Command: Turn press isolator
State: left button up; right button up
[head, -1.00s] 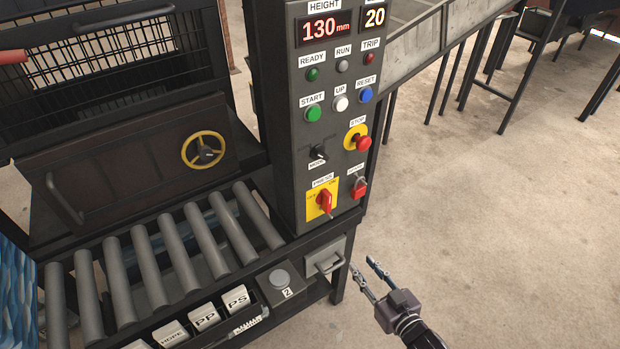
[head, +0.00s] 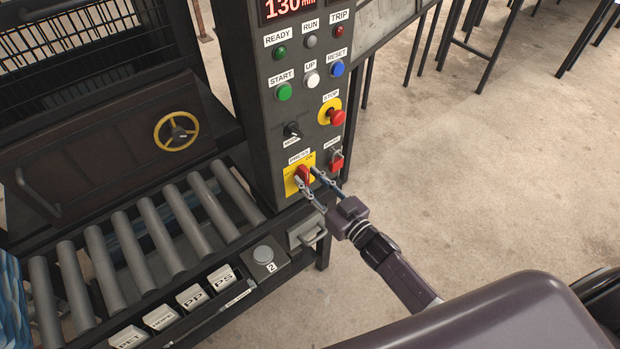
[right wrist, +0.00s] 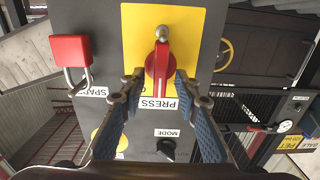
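The press isolator is a red rotary handle (head: 303,174) on a yellow plate (head: 291,184), low on the dark control panel under the PRESS label. In the right wrist view the red handle (right wrist: 158,65) points along the picture's vertical, with a grey metal piece at its upper end. My right gripper (head: 307,180) is at the isolator. Its blue-padded fingers (right wrist: 160,95) are spread on either side of the handle's lower part, with visible gaps, so it looks open and not clamped. My left gripper is not in view.
A red padlock (right wrist: 70,50) hangs beside the isolator plate. The mode knob (head: 292,130), red stop button (head: 337,117) and several push buttons sit above. Rollers (head: 130,250) lie left; open floor is right.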

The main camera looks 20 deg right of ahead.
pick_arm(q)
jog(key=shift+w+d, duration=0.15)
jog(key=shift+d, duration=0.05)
pick_arm(e)
grip_shut()
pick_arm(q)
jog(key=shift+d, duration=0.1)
